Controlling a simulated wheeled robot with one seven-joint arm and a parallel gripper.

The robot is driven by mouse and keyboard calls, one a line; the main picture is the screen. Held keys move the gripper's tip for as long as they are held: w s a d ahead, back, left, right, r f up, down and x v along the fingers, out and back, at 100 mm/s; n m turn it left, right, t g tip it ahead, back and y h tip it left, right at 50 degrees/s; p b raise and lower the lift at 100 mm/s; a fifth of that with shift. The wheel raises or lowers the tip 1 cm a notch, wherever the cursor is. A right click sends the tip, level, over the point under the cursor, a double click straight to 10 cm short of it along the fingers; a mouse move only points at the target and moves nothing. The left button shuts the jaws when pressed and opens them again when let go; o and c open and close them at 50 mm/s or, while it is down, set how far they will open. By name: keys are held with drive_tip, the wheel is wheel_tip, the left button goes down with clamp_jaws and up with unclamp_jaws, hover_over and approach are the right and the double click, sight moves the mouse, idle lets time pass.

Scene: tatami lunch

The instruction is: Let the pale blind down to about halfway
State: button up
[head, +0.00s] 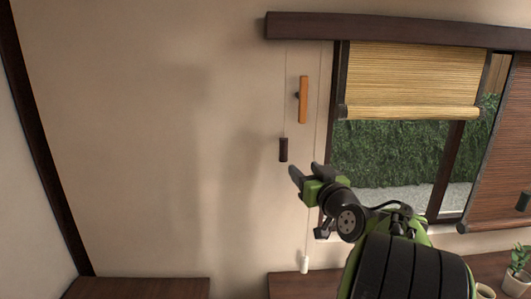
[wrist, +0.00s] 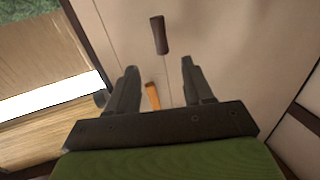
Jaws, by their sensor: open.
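The pale blind (head: 410,78), yellowish and slatted, hangs over the upper part of the window, with its rolled lower edge above the hedge. Left of it a thin cord ends in a dark handle (head: 283,149), and another ends low down in a white handle (head: 304,265). An orange wooden piece (head: 303,99) is on the wall between the cords. My gripper (head: 305,171) is open and empty, just right of and below the dark handle. In the wrist view the dark handle (wrist: 160,35) shows beyond the fingertips, apart from them, and the orange piece (wrist: 152,96) between the fingers.
A dark brown blind (head: 497,150) hangs at the right, with a small dark object (head: 523,201) in front of it. Low wooden surfaces (head: 140,288) run along the bottom. A potted plant (head: 517,265) stands at the lower right. The wall to the left is bare.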

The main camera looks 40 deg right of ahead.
sight(285, 151)
drive_tip(key=p+x, duration=0.4)
drive_tip(key=x, duration=1)
drive_tip(key=shift+w+p, duration=0.4)
clamp_jaws()
